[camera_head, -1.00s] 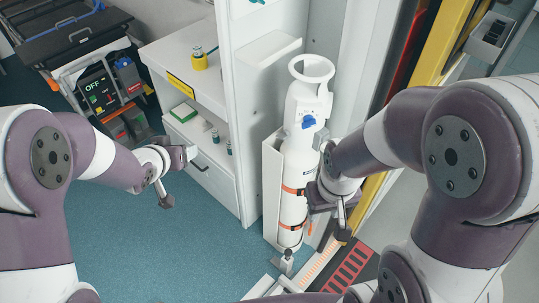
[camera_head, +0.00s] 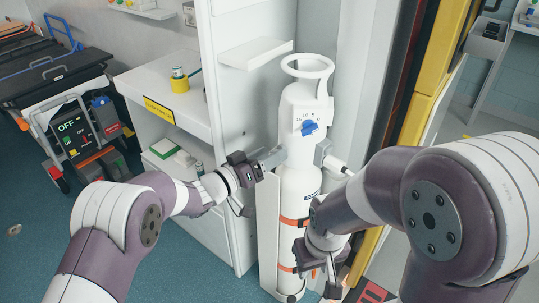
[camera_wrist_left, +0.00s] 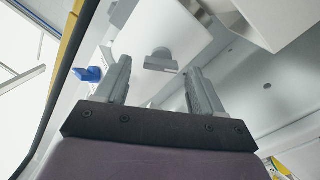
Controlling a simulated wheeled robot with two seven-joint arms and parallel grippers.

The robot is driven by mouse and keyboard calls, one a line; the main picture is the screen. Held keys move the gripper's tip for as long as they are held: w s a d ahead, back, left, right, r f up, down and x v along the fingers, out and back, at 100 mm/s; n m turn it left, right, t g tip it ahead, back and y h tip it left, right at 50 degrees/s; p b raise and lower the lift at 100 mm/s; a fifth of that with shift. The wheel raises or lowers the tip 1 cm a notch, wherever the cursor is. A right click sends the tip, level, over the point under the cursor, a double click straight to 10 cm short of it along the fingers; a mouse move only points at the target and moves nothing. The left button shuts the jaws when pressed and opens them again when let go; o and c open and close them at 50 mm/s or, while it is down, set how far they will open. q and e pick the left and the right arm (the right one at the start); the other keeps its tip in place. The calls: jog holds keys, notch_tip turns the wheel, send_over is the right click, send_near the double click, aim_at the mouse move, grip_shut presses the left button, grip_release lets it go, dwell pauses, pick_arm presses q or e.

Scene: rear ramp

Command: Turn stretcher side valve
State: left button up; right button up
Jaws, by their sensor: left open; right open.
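A blue valve knob (camera_head: 309,127) sits on the white head of a tall oxygen cylinder (camera_head: 300,187), under small dial numbers. The cylinder stands upright, held by orange straps. My left gripper (camera_head: 272,158) is open at the cylinder's left side, a little below and left of the knob, with nothing seen between its fingers. In the left wrist view, its two fingers (camera_wrist_left: 158,72) are apart and the blue knob (camera_wrist_left: 88,74) lies outside them, to the left. My right gripper (camera_head: 328,280) is open low in front of the cylinder's right side. The stretcher (camera_head: 55,75) stands at the far left.
A white cabinet with a counter (camera_head: 145,85) and shelves is left of the cylinder. A small shelf (camera_head: 255,53) juts out above my left gripper. A yellow door frame (camera_head: 412,90) is at the right.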

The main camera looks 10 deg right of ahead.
pick_arm(q)
jog(key=shift+w+d, duration=0.2)
jog(key=shift+d, duration=0.1)
jog(key=c, duration=1.1)
jog(key=shift+o, duration=0.2)
